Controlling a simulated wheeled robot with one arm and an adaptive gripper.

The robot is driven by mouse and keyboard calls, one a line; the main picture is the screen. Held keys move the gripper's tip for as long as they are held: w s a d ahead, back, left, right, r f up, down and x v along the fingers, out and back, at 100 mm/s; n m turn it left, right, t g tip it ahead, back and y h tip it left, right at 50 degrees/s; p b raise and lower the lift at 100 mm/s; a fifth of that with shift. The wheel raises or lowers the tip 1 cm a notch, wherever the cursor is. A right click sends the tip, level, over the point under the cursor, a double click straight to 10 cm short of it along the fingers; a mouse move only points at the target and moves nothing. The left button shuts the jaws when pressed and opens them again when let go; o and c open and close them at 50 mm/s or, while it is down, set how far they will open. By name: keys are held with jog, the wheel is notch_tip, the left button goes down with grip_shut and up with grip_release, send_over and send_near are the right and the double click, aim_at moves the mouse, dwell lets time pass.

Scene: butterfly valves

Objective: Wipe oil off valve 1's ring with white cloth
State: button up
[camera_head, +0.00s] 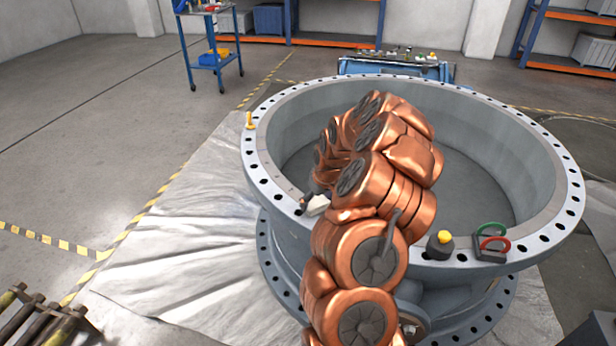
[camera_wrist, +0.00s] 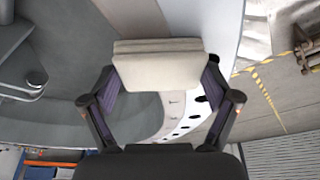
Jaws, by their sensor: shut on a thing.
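Valve 1 (camera_head: 262,174) is a large grey ring with a flange full of bolt holes, lying flat with its bore facing up. My copper-coloured arm reaches over its near side and hides part of the ring. My gripper (camera_wrist: 160,75) is shut on a folded white cloth (camera_wrist: 158,65), with a finger on each side of it. The cloth is over the ring's flange (camera_wrist: 182,112) in the wrist view; I cannot tell if it touches. In the head view a bit of the white cloth (camera_head: 317,205) shows beside my arm at the left rim. No oil is clearly visible.
On the near right rim stand a dark block with a yellow knob (camera_head: 441,243) and a block with red and green handles (camera_head: 491,242). A small yellow piece (camera_head: 249,121) stands on the left rim. A blue cart (camera_head: 211,48) is at the back. Sheeting (camera_head: 180,250) covers the floor at left.

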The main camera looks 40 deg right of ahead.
jog(key=shift+w+a, duration=0.2)
jog(key=shift+w, duration=0.6)
jog(key=v, duration=0.2)
jog(key=shift+w+d+r, duration=0.1)
jog(key=shift+d+r, duration=0.05)
jog(key=shift+r, duration=0.3)
jog(key=shift+w+r, duration=0.15)
jog(key=shift+r, duration=0.15)
jog(key=shift+r+p, duration=0.45)
jog(key=shift+r, duration=2)
